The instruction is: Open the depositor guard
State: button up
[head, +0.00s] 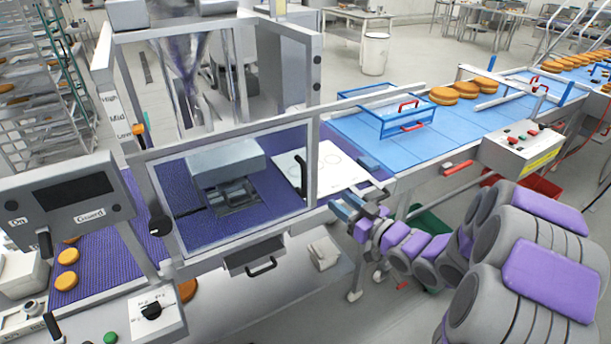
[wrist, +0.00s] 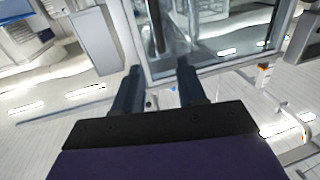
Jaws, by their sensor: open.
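The depositor guard (head: 226,132) is a grey-framed clear panel on the front of the depositor, standing closed over the purple belt as far as I can see. My gripper (head: 350,205) is open and empty, just right of the guard's lower right corner and apart from the handle. In the wrist view, my gripper's two dark fingers (wrist: 157,82) are spread, with a grey metal frame (wrist: 215,65) and clear pane beyond them.
A control box (head: 75,205) with a switch labelled Guard stands at the left. A blue conveyor (head: 400,140) with a blue hinged frame (head: 400,118) runs right, carrying filled rounds (head: 455,91). A button box (head: 520,148) is at its front edge. A drawer handle (head: 262,267) sticks out below the guard.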

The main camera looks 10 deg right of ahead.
jog(key=b, duration=0.2)
send_over(304, 192)
jog(key=w, duration=0.1)
dwell(0.4)
jog(key=shift+c, duration=0.4)
grip_shut()
jog(key=shift+d, duration=0.1)
